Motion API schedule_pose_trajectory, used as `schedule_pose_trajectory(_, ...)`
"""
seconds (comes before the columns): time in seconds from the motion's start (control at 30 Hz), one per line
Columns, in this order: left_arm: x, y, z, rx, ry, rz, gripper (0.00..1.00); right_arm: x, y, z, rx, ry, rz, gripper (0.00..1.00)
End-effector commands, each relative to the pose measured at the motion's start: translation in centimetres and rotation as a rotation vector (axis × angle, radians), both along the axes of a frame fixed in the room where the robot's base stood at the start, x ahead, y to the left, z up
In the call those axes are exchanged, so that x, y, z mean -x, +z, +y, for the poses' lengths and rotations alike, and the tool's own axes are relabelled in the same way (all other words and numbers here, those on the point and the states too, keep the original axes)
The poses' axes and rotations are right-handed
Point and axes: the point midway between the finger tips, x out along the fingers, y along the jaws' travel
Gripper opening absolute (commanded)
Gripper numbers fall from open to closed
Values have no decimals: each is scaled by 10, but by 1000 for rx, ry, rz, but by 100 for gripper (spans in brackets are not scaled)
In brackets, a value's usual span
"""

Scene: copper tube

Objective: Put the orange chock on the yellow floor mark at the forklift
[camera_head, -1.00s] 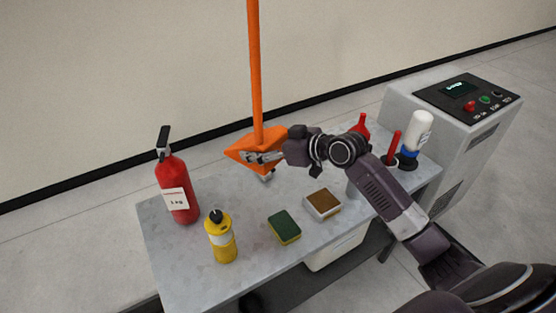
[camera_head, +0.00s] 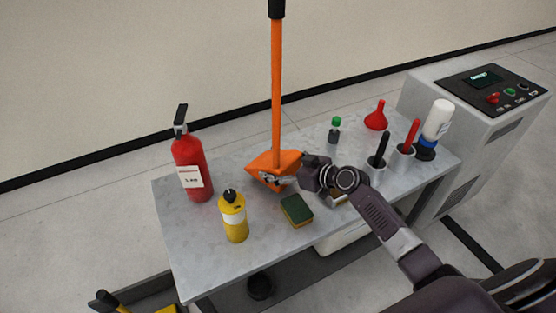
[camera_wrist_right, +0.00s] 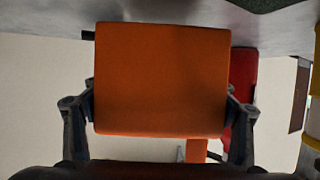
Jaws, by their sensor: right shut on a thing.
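The orange chock (camera_head: 272,161) is a wedge with a long upright orange handle that ends in a black grip. My right gripper (camera_head: 278,179) is shut on the chock's body over the middle of the grey table. In the right wrist view the chock (camera_wrist_right: 160,80) fills the middle, with a finger of my right gripper (camera_wrist_right: 160,112) on each side of it. I cannot tell whether the chock touches the table top. The yellow floor mark and the forklift are not in view. My left gripper is not in view.
The grey table (camera_head: 225,262) holds a red fire extinguisher (camera_head: 190,165), a yellow bottle (camera_head: 233,217), a green sponge (camera_head: 296,211), a red funnel (camera_head: 376,115), a small green-capped bottle (camera_head: 334,130) and tools in cups. A machine with a control panel (camera_head: 490,88) stands at the right.

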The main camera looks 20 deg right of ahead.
Motion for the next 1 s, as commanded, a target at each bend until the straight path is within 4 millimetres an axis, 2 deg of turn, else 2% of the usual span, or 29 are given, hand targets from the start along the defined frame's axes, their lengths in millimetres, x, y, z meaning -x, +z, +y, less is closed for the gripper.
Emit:
schedule_pose_trajectory(0.3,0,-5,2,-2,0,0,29,-4,-26,0,-5,-5,-14,21)
schedule_pose_trajectory(0.57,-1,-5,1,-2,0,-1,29,-4,-27,0,-4,-4,-15,21)
schedule_pose_trajectory(0.6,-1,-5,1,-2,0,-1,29,1,-36,0,0,1,2,84)
schedule_pose_trajectory(0.73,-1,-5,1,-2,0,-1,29,1,-36,0,0,1,2,97)
schedule_pose_trajectory(1.0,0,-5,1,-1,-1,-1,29,1,-36,0,1,0,3,97)
